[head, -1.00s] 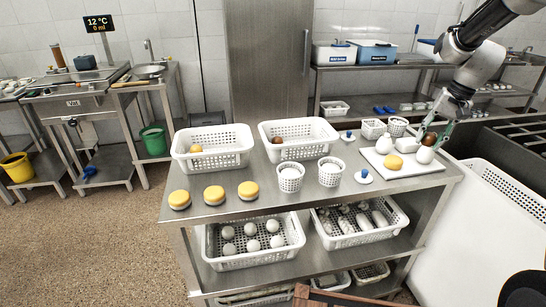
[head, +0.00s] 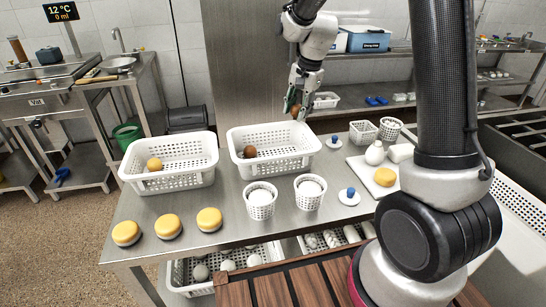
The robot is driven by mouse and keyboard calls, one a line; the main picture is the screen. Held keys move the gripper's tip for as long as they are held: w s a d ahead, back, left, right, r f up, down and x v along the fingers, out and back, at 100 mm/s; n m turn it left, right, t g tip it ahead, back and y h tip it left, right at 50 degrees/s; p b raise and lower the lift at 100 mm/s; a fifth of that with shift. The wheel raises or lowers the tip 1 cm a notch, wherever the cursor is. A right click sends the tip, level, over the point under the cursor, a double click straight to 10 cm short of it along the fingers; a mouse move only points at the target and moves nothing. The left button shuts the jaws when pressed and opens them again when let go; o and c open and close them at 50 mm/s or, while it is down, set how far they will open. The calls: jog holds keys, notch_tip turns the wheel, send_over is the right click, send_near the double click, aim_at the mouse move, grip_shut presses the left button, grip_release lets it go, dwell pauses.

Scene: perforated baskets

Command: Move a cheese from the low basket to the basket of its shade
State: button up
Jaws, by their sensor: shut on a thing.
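My gripper (head: 294,108) is shut on a small brown cheese (head: 295,110), held above the back right part of the right-hand white perforated basket (head: 275,164). That basket has another brown cheese (head: 250,151) lying inside it. The left-hand white perforated basket (head: 170,180) holds a yellow cheese (head: 154,164). A low white tray (head: 360,163) at the right bears a yellow cheese (head: 385,177), a white pear-shaped cheese (head: 375,153) and a white block (head: 400,152). My own arm column hides the tray's right part.
Several yellow-topped rounds (head: 168,226) stand along the front left of the steel table (head: 228,212). Small empty-looking baskets (head: 363,132) stand behind the tray.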

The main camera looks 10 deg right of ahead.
aim_at(287, 151)
jog(key=shift+s+a+m, duration=0.45)
jog(key=shift+a+m, duration=0.1)
jog(key=shift+m, duration=0.55)
jog(key=s+f+m, duration=0.1)
jog(key=f, duration=0.2)
jog(key=a+f+m+h, duration=0.1)
jog(key=f+m, duration=0.1)
jog(key=f, duration=0.1)
jog(key=s+a+f+m, duration=0.1)
jog(key=f+m, duration=0.1)
jog(key=f, duration=0.2)
jog(key=shift+s+a+f+t+h, duration=0.1)
jog(key=shift+s+a+t+h, duration=0.1)
jog(key=shift+s+t+h, duration=0.15)
jog(key=shift+f, duration=0.1)
jog(key=o, duration=0.6)
jog(key=shift+o, duration=0.3)
